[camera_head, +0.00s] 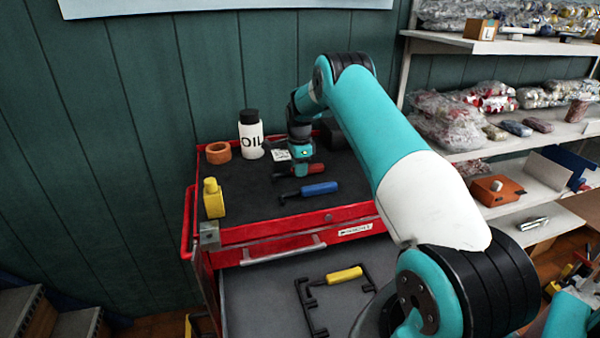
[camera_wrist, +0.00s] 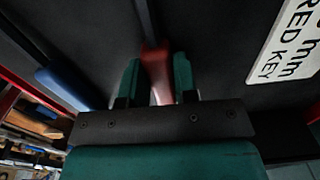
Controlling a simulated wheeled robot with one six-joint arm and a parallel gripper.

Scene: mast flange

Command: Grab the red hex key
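The red hex key (camera_head: 308,169) is at the middle of the dark top mat of the red tool cart, with its dark shaft toward the left. My gripper (camera_head: 299,166) is down at its handle. In the wrist view the red handle (camera_wrist: 156,66) lies between the two teal fingers of my gripper (camera_wrist: 157,78), one on each side. The fingers are very close to the handle, but I cannot tell whether they press on it. The key's far end is dark and hard to make out in the wrist view.
A blue-handled hex key (camera_head: 319,188) lies just in front, also seen in the wrist view (camera_wrist: 66,84). A label card (camera_wrist: 291,47) reads RED KEY. An oil bottle (camera_head: 250,135), orange ring (camera_head: 218,153) and yellow bottle (camera_head: 213,198) stand left. A yellow-handled key (camera_head: 344,275) is in the open drawer.

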